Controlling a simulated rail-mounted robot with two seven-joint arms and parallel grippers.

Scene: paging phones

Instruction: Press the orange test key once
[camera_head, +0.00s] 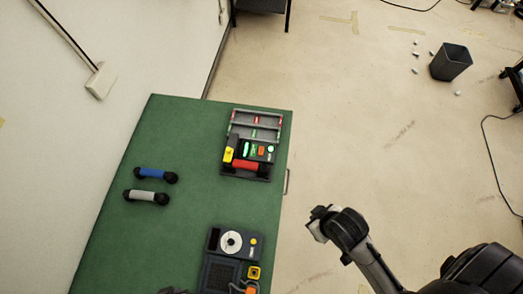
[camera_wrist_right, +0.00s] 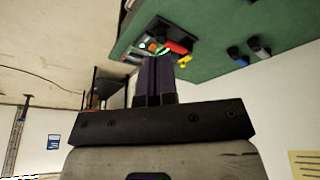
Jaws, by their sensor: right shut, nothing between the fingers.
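A dark phone unit (camera_head: 254,147) stands at the table's far right, with a red handset (camera_head: 250,165), a yellow part and lit green keys. A small orange-red key (camera_head: 270,149) shows at the right of its key row; its label is too small to read. The unit also shows in the right wrist view (camera_wrist_right: 160,45), beyond my fingers, which partly hide it. My right gripper (camera_head: 317,223) is off the table's right side, apart from the unit. Its fingers (camera_wrist_right: 155,62) are shut and empty. My left gripper is not clearly seen.
The green table (camera_head: 190,220) holds a blue handset (camera_head: 156,174), a grey handset (camera_head: 146,197) and a second dark device (camera_head: 231,258) with a white dial and yellow button. A wall borders the left. A bin (camera_head: 451,62) stands on open floor at right.

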